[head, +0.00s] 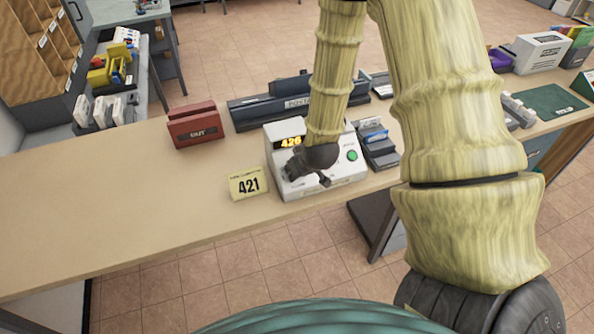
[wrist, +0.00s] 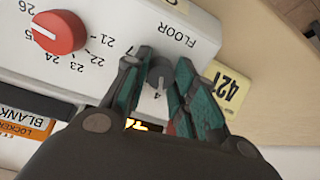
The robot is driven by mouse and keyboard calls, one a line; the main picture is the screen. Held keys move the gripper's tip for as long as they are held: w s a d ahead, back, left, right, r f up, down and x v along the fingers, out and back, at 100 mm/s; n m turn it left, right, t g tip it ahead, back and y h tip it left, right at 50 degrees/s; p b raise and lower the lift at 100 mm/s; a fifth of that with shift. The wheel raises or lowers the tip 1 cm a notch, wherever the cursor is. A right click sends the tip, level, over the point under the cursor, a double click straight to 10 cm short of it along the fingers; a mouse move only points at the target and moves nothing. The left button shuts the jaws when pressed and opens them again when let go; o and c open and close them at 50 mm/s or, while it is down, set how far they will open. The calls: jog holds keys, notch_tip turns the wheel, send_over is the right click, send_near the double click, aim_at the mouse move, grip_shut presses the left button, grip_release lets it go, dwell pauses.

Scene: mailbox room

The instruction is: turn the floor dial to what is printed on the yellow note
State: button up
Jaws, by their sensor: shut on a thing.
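The white console (head: 335,178) stands on the counter, its lit display (head: 291,142) reading 426. The yellow note (head: 248,184) beside its left front reads 421; it also shows in the wrist view (wrist: 228,87). In the wrist view, the grey floor dial (wrist: 158,73) sits by the printed word FLOOR, with a 4 at its pointer side. My gripper (wrist: 160,70) is shut on this dial, one finger on each side. In the head view my gripper (head: 296,170) covers the dial.
A red dial (wrist: 57,32) ringed by numbers from 21 to 26 is on the same console. A green button (head: 352,156) is at its right. A red OUT box (head: 197,125) stands behind left, and a card holder (head: 376,145) to the right. The counter's left is clear.

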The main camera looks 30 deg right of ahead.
jog(key=shift+w, duration=0.1)
jog(key=o, duration=1)
jog(key=shift+o, duration=0.2)
jog(key=shift+r, duration=0.1)
jog(key=v, duration=0.7)
jog(key=shift+d+r, duration=0.1)
